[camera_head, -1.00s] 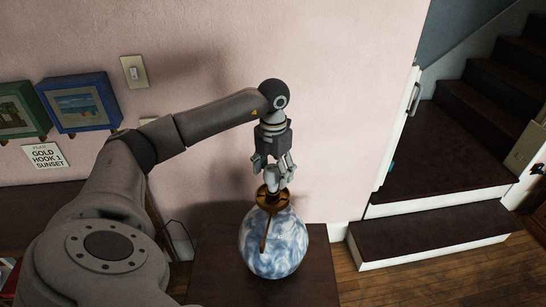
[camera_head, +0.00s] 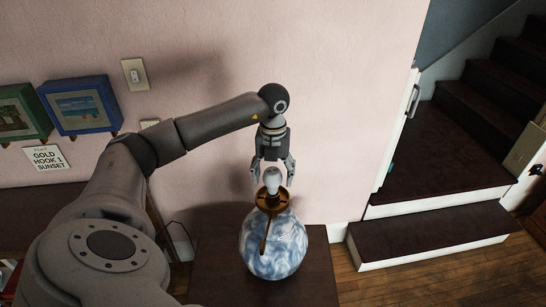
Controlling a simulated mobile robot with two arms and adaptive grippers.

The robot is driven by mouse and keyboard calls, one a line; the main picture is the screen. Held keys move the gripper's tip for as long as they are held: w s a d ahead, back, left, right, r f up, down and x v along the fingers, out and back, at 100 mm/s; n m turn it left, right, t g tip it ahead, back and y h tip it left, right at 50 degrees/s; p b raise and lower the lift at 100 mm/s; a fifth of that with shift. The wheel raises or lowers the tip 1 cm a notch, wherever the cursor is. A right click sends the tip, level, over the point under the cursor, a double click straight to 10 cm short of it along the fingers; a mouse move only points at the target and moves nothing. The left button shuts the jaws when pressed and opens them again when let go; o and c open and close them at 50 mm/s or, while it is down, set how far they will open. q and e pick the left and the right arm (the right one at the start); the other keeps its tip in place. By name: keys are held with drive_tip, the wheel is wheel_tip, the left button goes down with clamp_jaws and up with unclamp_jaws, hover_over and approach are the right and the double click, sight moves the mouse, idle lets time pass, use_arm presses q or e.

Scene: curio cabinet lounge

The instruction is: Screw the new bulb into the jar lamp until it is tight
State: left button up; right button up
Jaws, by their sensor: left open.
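The jar lamp (camera_head: 274,246) is a round blue-and-white marbled jar with a brass-brown cap and socket (camera_head: 269,200) on top. It stands upright on a small dark table (camera_head: 213,278). The white bulb (camera_head: 272,180) sits upright at the socket, between or just in front of my left fingers. My left gripper (camera_head: 272,183) points down over the lamp with its fingers spread, one on each side of the bulb, with visible gaps. How deep the bulb is seated cannot be told. My right gripper is not in view.
A pink wall stands close behind the lamp, with a light switch (camera_head: 134,74). Framed pictures (camera_head: 80,105) and a sign reading "GOLD HOOK 1 SUNSET" (camera_head: 44,158) are at left. Dark stairs (camera_head: 430,236) rise at right beyond bare wooden floor.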

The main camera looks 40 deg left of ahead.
use_arm(q)
drive_tip(key=shift+c, duration=0.2)
drive_tip(key=c, duration=1.4)
drive_tip(key=m, duration=0.3)
drive_tip(key=shift+f+b, duration=0.1)
drive_tip(key=shift+b, duration=0.3)
drive_tip(key=shift+c, duration=0.2)
drive_tip(key=m, duration=0.4)
drive_tip(key=shift+b, duration=0.35)
drive_tip(key=m+b, duration=0.1)
drive_tip(key=m, duration=0.8)
drive_tip(key=shift+m, duration=0.4)
drive_tip(key=m+b, duration=0.1)
drive_tip(key=m, duration=0.2)
drive_tip(key=shift+m, duration=0.3)
drive_tip(key=m, duration=0.6)
drive_tip(key=shift+b, duration=0.3)
drive_tip(key=shift+w, duration=0.1)
